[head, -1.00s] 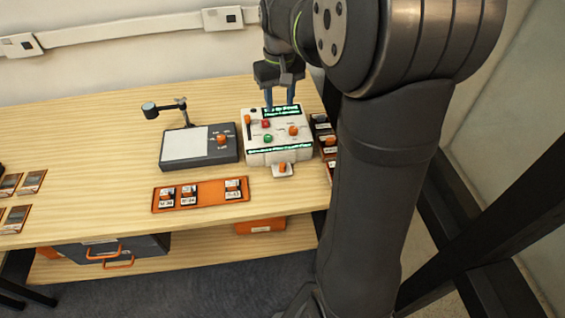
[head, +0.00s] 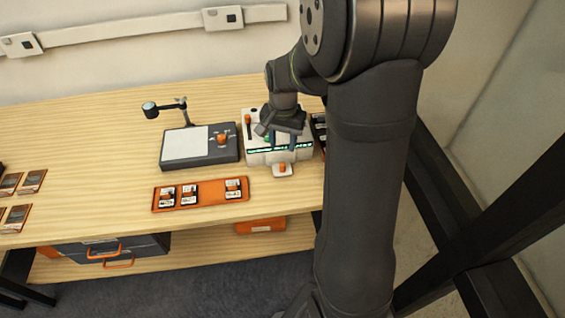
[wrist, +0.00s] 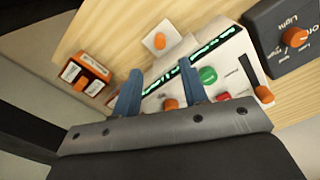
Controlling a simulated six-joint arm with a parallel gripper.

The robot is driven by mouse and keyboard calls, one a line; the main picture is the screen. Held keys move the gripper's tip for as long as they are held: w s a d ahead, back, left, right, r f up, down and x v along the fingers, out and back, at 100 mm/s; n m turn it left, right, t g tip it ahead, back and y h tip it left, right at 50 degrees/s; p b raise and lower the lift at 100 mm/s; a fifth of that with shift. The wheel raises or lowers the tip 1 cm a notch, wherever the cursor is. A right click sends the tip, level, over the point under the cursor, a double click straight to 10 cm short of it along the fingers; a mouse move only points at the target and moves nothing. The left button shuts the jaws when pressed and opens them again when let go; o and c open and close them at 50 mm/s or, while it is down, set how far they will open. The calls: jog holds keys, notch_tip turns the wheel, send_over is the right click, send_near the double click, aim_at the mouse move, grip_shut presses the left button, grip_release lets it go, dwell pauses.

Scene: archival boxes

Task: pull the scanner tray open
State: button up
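The scanner is a white box (head: 254,157) with lit green strips and knobs; it also shows in the wrist view (wrist: 232,52). Its tray shows as a small white plate (head: 289,172) with an orange knob at the scanner's front foot, also in the wrist view (wrist: 168,34). My gripper (head: 282,146) is over the scanner's front part, its two blue fingers apart and pointing down. In the wrist view my gripper (wrist: 160,70) is empty, and the tray knob lies beyond the fingertips, apart from them. My gripper hides part of the scanner's top.
A dark copy stand (head: 170,150) with a lamp arm stands left of the scanner. An orange tray (head: 212,194) with several slides lies at the front. A cartridge holder (wrist: 86,72) sits close by the scanner's other side. Bare table lies in front of the scanner tray.

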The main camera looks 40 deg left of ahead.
aim_at(283, 164)
notch_tip(283, 164, down, 10)
jog(key=shift+r, duration=0.15)
dwell(0.3)
grip_shut()
